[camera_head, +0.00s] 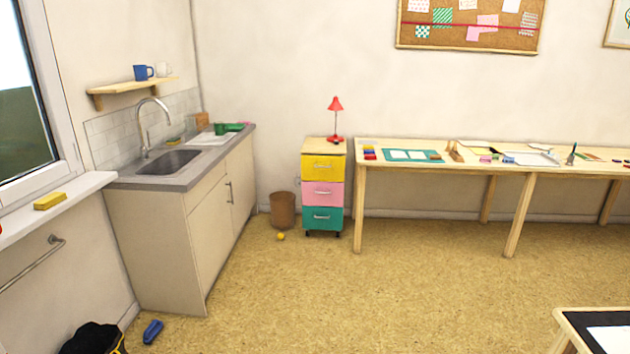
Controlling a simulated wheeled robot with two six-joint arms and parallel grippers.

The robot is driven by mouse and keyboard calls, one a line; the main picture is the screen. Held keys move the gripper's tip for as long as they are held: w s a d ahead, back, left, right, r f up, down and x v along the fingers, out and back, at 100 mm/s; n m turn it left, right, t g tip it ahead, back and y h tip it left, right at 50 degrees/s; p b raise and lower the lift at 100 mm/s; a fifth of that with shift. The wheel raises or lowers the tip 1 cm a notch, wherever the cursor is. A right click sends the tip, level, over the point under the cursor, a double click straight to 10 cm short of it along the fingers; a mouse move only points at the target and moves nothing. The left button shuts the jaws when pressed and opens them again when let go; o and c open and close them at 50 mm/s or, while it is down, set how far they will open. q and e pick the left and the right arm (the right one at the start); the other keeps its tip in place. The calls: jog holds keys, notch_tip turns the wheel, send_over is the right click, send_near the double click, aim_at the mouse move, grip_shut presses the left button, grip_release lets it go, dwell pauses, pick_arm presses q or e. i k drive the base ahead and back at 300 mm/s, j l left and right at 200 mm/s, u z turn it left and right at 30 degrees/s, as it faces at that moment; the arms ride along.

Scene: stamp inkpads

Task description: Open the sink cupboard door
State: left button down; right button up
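The sink cupboard (155,245) stands against the left wall under a grey worktop with a sink (170,162). Its front faces right and shows at a steep angle. The front has pale panels, and a dark upright bar handle (230,192) sits near the middle. The cupboard door (210,225) looks closed, flush with the rest of the front. Neither of my grippers shows in the head view.
A blue object (153,331) and a black bag (93,339) lie on the floor near the cupboard's near end. A bin (283,210), a small yellow ball (281,236) and a drawer unit (322,190) stand beyond. A long table (450,160) lines the back wall. The middle floor is clear.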

aim_at(210, 224)
jog(key=i, duration=1.7)
jog(key=i+u, duration=0.25)
jog(key=i, duration=0.6)
jog(key=i+l+u, duration=0.25)
jog(key=i, duration=0.6)
